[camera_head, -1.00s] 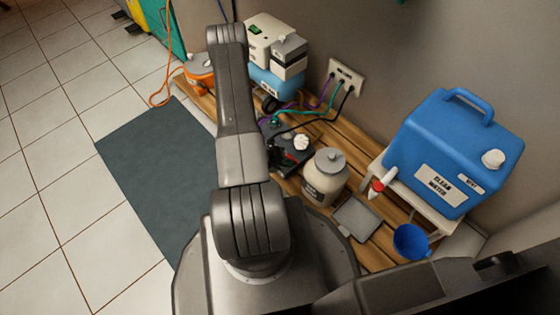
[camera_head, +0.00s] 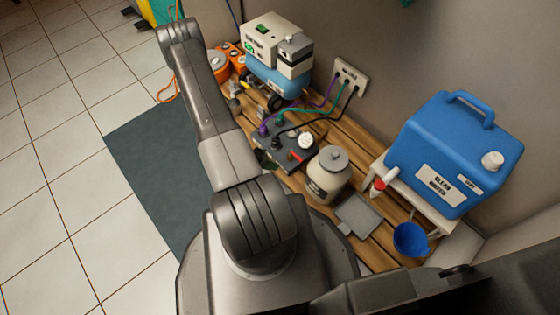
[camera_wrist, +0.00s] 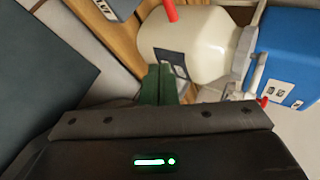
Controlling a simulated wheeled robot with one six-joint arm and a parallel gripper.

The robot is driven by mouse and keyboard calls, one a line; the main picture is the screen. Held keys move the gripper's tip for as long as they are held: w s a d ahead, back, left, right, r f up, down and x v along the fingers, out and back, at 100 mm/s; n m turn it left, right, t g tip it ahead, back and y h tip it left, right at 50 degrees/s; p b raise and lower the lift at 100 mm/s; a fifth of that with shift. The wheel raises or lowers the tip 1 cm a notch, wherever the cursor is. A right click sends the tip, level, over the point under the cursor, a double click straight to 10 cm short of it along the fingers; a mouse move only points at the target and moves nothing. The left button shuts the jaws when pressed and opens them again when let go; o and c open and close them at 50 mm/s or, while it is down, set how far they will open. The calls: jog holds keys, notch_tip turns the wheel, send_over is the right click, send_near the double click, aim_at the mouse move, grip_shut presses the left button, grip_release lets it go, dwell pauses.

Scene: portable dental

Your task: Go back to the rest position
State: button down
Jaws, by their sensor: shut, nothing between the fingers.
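My gripper shows in the wrist view (camera_wrist: 160,84), its green fingers together with nothing between them. In that view it is in front of the cream jar (camera_wrist: 190,40), and I cannot tell the gap between them. In the head view my arm reaches away toward the upper left, over the dark mat, and the gripper itself is hidden there. The cream jar (camera_head: 326,175) with its grey lid stands upright on the wooden slats in the head view.
A dark control box (camera_head: 283,150) with cables, a blue-tank compressor (camera_head: 274,78) and a grey tray (camera_head: 358,215) are on the wooden slats (camera_head: 352,135). A blue water container (camera_head: 440,150) stands on a white stand above a blue cup (camera_head: 410,240). Tiled floor (camera_head: 60,170) on the left is clear.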

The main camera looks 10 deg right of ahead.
jog(key=shift+s+a+r+p, duration=0.2)
jog(key=shift+s+a+r, duration=0.15)
jog(key=shift+a+r, duration=0.25)
jog(key=shift+s+a+r+p, duration=0.2)
jog(key=shift+s+a+r, duration=0.2)
jog(key=shift+a, duration=0.2)
jog(key=shift+w, duration=0.1)
jog(key=w+d+f+b, duration=0.1)
jog(key=w+d+f, duration=0.1)
jog(key=d, duration=0.1)
jog(key=w+d+f+b, duration=0.1)
jog(key=w+d+f, duration=0.1)
jog(key=d, duration=0.2)
jog(key=w+d+f+b, duration=0.1)
jog(key=d+f, duration=0.2)
jog(key=shift+w+d+b, duration=0.15)
jog(key=shift+w+b, duration=0.25)
jog(key=shift+s+d+r, duration=0.1)
jog(key=shift+s+d, duration=0.15)
jog(key=shift+s, duration=0.1)
jog(key=shift+w+a, duration=0.1)
